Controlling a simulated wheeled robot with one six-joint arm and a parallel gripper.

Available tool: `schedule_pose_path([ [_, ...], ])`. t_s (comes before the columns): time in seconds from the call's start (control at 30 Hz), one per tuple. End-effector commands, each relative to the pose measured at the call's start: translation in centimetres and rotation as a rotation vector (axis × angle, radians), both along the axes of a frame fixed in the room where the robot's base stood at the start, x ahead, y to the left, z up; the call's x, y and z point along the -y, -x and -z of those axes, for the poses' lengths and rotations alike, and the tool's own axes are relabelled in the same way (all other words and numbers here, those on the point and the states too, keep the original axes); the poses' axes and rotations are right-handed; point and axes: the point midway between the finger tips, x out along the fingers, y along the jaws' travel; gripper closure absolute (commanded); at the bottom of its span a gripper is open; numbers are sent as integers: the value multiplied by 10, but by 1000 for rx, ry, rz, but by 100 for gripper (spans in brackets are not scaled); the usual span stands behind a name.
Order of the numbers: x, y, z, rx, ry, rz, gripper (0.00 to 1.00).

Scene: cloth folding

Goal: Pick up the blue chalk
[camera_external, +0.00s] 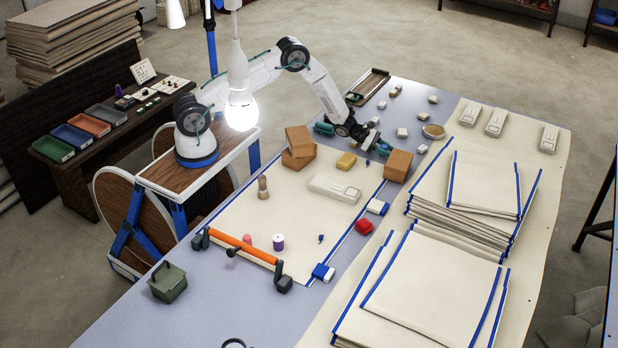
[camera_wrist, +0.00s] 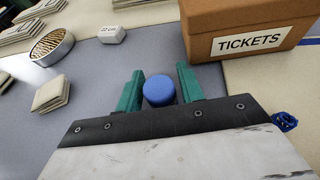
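The blue chalk (camera_wrist: 159,90) shows as a round, blue, blunt end between the two teal fingers of my gripper (camera_wrist: 162,88) in the wrist view. It lies close to the left finger, with a narrow gap to the right finger. The fingers stand apart, and I see no clear grip on the chalk. Its lower part is hidden. In the external view my gripper (camera_external: 374,146) reaches down over the far part of the table, and the chalk (camera_external: 383,150) shows as a small blue spot at the fingers.
A brown TICKETS box (camera_wrist: 245,28) stands close by the right finger; it also shows in the external view (camera_external: 397,166). A round tin (camera_wrist: 52,47), a white block (camera_wrist: 111,34) and a pale block (camera_wrist: 51,94) lie to the left. Bare grey table lies between them.

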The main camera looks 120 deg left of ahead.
Motion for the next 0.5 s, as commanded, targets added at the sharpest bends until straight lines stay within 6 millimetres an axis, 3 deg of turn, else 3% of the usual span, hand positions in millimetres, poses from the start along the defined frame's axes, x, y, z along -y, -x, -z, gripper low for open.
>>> schedule_pose_path([
  [0.27, -1, -3, 1, 0, 0, 0, 62],
  [0.4, -1, -3, 1, 0, 0, 0, 96],
  [0.5, -1, -3, 1, 0, 0, 0, 96],
])
